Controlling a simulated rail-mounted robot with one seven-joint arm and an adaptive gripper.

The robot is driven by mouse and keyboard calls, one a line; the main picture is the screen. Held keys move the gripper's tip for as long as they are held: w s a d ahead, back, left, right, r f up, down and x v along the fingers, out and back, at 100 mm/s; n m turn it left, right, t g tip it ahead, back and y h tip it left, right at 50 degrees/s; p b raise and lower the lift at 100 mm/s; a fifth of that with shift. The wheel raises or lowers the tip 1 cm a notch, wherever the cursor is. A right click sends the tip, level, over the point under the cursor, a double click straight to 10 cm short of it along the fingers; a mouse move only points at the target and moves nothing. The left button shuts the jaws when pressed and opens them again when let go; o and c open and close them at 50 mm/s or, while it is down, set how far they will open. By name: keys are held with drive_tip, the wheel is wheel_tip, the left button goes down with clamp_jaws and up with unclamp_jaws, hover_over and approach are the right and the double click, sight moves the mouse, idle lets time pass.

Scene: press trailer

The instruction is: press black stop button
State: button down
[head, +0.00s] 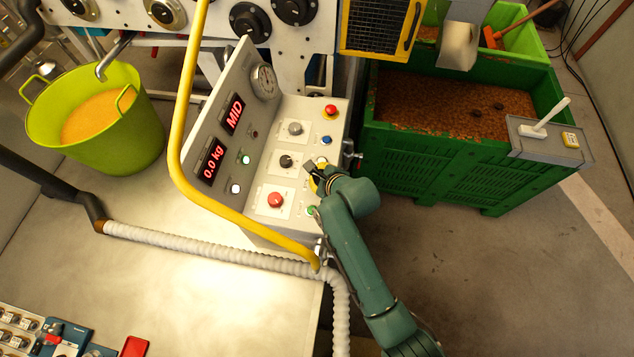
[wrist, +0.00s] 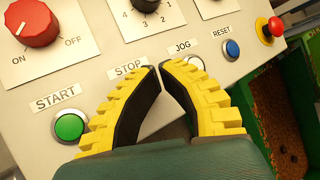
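The black stop button is hidden in both views. In the wrist view its STOP label (wrist: 130,69) shows on the panel, and my gripper's left finger covers the area below it. My gripper (wrist: 160,71) has yellow ribbed fingers with black pads. Their tips nearly meet, with nothing visible between them, between the STOP and JOG labels. In the head view my gripper (head: 316,182) is over the right edge of the control panel (head: 262,140), between the white and green buttons. I cannot tell whether it touches the panel.
The green START button (wrist: 69,127) is left of my fingers; the white JOG button (wrist: 196,63), blue RESET button (wrist: 232,49) and red mushroom button (wrist: 269,30) are right. A red knob (wrist: 31,21) is upper left. A yellow rail (head: 179,110) curves around the panel.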

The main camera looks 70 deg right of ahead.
drive_tip(key=shift+f, duration=0.15)
drive_tip(key=shift+f, duration=0.25)
drive_tip(key=shift+f, duration=0.45)
idle(0.7)
drive_tip(key=shift+r, duration=0.1)
drive_tip(key=shift+r+p, duration=0.7)
drive_tip(key=shift+r, duration=0.05)
wheel_tip(320, 180, up, 5)
drive_tip(key=p, duration=0.5)
drive_tip(key=shift+r, duration=0.1)
